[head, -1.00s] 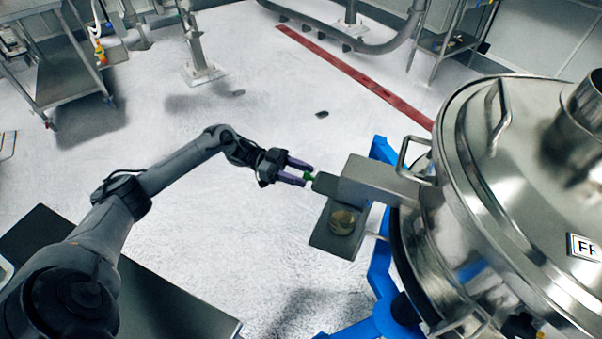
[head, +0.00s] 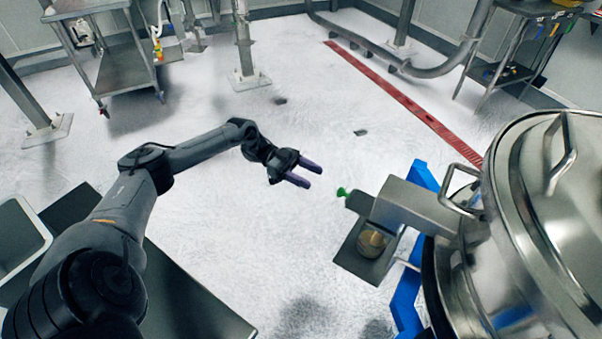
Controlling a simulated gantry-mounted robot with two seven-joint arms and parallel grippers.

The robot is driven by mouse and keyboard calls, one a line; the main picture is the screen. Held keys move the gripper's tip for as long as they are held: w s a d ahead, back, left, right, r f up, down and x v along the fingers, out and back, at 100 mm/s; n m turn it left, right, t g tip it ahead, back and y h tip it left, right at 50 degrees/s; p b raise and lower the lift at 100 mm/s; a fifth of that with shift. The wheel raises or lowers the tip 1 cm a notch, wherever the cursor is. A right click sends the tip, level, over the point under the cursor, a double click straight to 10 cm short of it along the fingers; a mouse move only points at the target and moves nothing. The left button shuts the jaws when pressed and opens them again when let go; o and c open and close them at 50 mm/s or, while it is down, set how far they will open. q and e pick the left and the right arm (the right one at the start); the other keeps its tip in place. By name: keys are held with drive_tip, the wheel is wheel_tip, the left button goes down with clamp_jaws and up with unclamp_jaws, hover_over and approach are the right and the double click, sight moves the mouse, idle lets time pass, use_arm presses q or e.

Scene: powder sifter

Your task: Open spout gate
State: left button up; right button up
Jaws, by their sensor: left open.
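The steel spout (head: 408,207) juts out to the left from the side of the large shiny sifter (head: 500,225). A small green handle (head: 342,192) sticks out at the spout's left end, on the dark gate piece (head: 358,202). My left gripper (head: 309,175) is open and empty, with its two purple fingers pointing toward the green handle. It is to the left of the handle, with a visible gap between them. My right gripper is not in view.
A round container (head: 373,242) sits on a grey shelf (head: 356,262) below the spout. A blue frame (head: 405,303) supports the sifter. A steel cart (head: 125,68) stands at the back left. The floor around my gripper is clear.

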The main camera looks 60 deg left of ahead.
use_arm(q)
drive_tip(key=shift+b+v, duration=0.3)
drive_tip(key=shift+v, duration=0.9)
